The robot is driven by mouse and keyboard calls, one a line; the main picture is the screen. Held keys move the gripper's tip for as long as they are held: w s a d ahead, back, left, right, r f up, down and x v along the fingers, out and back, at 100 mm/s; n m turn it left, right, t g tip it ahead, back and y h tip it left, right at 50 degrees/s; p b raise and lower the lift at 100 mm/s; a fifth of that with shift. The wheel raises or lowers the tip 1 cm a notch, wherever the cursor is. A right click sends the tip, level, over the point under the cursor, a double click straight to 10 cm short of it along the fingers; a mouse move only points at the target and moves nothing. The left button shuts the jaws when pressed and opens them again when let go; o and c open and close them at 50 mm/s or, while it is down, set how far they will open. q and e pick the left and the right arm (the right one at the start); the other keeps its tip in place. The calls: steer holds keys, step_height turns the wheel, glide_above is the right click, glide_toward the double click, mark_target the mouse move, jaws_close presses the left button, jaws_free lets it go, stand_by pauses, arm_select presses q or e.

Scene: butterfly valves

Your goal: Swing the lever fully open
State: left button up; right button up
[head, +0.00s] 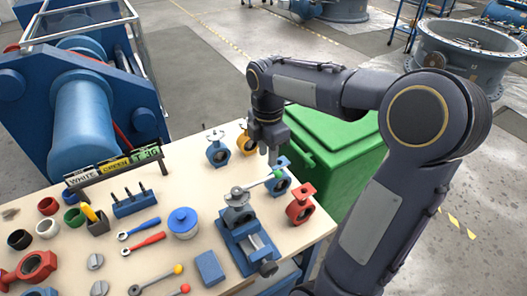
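A grey butterfly valve (238,212) sits upright in a blue vise (250,250) at the front right of the workbench. Its lever (257,183) runs from the valve top to the right and slightly away, ending in a green knob (278,173). My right gripper (271,157) points down just above and behind the green knob. It looks close to the knob, but I cannot tell whether it touches. Its fingers are small and dark, so their opening is unclear. My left gripper is not in view.
A blue valve (283,186) and a red valve (301,206) stand right of the vise. Another blue valve (218,153) and a yellow one (243,143) stand behind. A green bin (335,150) stands beyond the bench (205,190).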

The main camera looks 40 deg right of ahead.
mark_target(268, 178)
step_height(268, 178, down, 6)
steer(key=b, duration=0.5)
steer(key=shift+f+b, duration=0.75)
steer(key=shift+f, duration=0.55)
steer(key=shift+c, duration=0.3)
jaws_close()
steer(key=shift+s, duration=0.1)
